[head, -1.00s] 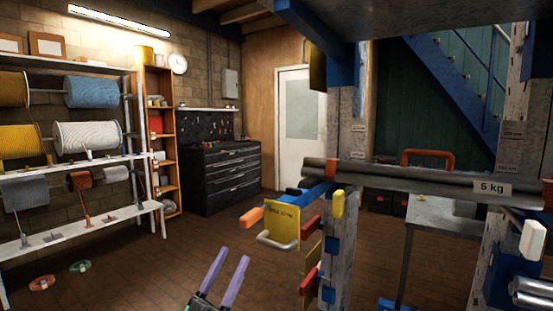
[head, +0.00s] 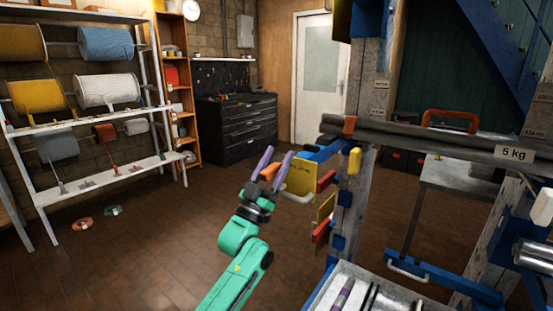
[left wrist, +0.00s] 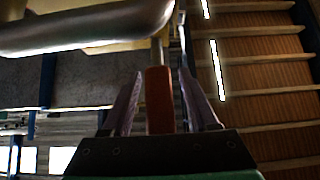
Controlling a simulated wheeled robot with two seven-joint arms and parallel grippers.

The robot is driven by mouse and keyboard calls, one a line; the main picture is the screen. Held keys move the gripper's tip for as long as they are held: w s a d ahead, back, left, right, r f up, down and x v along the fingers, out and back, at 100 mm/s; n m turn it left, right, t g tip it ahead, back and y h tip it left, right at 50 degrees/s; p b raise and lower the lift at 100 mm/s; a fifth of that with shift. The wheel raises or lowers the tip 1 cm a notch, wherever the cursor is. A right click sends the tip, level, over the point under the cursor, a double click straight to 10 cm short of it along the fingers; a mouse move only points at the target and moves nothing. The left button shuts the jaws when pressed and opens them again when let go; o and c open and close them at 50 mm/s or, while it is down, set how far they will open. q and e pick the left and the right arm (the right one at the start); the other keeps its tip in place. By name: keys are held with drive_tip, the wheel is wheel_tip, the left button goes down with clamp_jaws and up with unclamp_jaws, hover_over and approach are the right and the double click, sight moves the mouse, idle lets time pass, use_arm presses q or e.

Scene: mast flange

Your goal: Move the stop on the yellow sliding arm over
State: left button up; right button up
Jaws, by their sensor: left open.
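The yellow plate (head: 301,178) with dark lettering, seemingly the yellow sliding arm, juts left from the post, a grey U-shaped handle (head: 296,196) at its lower edge. An orange block (head: 269,172), likely the stop, shows at its left end. My left gripper (head: 274,161) is open, its purple fingers reaching up around the block. In the left wrist view a red-orange block (left wrist: 160,100) on a metal rod stands between the open fingers (left wrist: 158,102), with gaps on both sides. The grey handle crosses above it. Contact cannot be told. My right gripper is not in view.
A thick grey bar (head: 420,137) with a weight label crosses the post (head: 358,185). Yellow, red and blue parts stick out from the post near my left gripper. A grey tray (head: 383,285) is below.

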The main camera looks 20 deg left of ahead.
use_arm(q)
clamp_jaws()
idle(1.3)
